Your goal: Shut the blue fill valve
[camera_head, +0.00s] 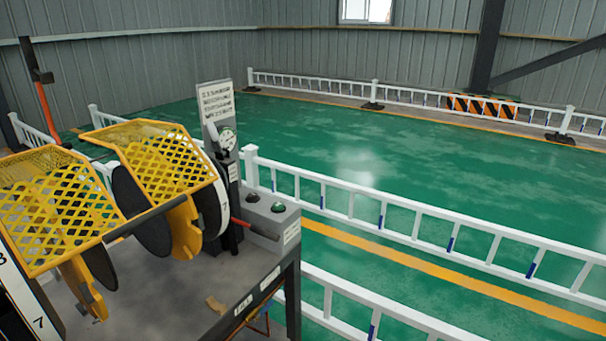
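No blue fill valve shows in the head view. My gripper and arm are not in view either. The only equipment in view is a grey bench machine (170,300) at the lower left. It has a red-handled lever (248,226) and a round white gauge or dial (227,139) on an upright post. None of these parts is a blue valve.
Yellow mesh guards (160,155) cover dark discs on the machine. A control box (270,218) with buttons stands at its right end. White railings (420,220) run across the right and along the back wall. The green floor (350,150) between them is clear.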

